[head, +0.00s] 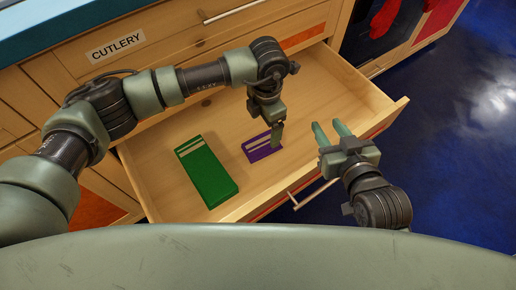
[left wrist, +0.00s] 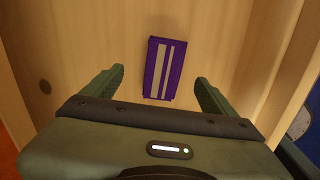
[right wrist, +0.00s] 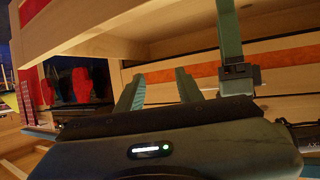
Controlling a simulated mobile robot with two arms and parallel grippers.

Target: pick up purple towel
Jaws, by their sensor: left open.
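The purple towel (head: 262,147) has pale stripes and lies folded flat in the open drawer (head: 185,185). In the left wrist view the purple towel (left wrist: 164,70) is ahead of and between the two fingers. My left gripper (head: 277,135) is above the drawer, pointing down, close over the towel and partly covering it in the head view. My left gripper (left wrist: 160,85) is open and empty. My right gripper (head: 330,130) is open and empty near the drawer's right front edge; it also shows in the right wrist view (right wrist: 158,85).
A folded green towel (head: 207,172) with pale stripes lies in the drawer left of the purple one. The drawer front has a bar handle (head: 313,190). A cabinet with a CUTLERY label (head: 115,45) stands behind. The blue floor (head: 450,110) is clear at right.

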